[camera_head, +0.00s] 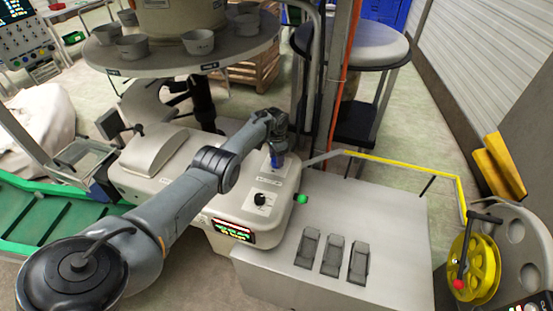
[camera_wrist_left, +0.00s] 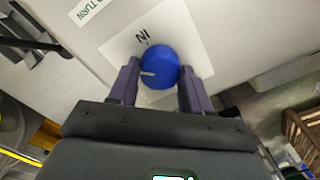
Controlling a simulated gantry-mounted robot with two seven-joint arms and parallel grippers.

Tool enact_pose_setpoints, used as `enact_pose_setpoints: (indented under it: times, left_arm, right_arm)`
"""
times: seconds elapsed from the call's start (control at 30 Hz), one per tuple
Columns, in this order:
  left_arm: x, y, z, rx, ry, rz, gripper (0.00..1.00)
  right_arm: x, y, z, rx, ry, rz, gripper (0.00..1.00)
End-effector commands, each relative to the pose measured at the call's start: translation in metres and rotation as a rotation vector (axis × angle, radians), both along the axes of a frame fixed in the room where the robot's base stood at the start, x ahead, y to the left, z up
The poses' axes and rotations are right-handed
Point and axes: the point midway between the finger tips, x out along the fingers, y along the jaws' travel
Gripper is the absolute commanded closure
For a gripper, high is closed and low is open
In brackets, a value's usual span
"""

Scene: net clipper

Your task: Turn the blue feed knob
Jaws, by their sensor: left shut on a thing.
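The blue feed knob (camera_wrist_left: 160,68) sits on a white label plate on the machine's top, with "IN" printed beside it and a pale pointer line on its face. In the head view the knob (camera_head: 277,160) shows only partly, beneath my left gripper (camera_head: 276,150). In the left wrist view the two purple fingers of my left gripper (camera_wrist_left: 157,82) stand on either side of the knob, shut on it. My right gripper is in neither view.
A black knob (camera_head: 260,199) and a green button (camera_head: 301,199) are on the same machine, near a lit display (camera_head: 232,229). A round table (camera_head: 240,45) with several cups stands behind. A yellow rail (camera_head: 410,165) and yellow wheel (camera_head: 474,270) are at the right.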

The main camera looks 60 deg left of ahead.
Motion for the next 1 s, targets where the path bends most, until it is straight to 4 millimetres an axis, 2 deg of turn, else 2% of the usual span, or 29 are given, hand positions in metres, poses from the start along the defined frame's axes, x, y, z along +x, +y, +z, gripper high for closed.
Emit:
enact_pose_setpoints:
  times: [0.6,1.0]
  left_arm:
    - [0.0,0.001,-0.002,0.0,0.0,-0.569,0.82]
    - [0.0,0.0,-0.001,0.0,0.0,-0.798,0.82]
  right_arm:
    - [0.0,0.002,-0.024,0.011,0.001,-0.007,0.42]
    - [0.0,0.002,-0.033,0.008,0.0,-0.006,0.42]
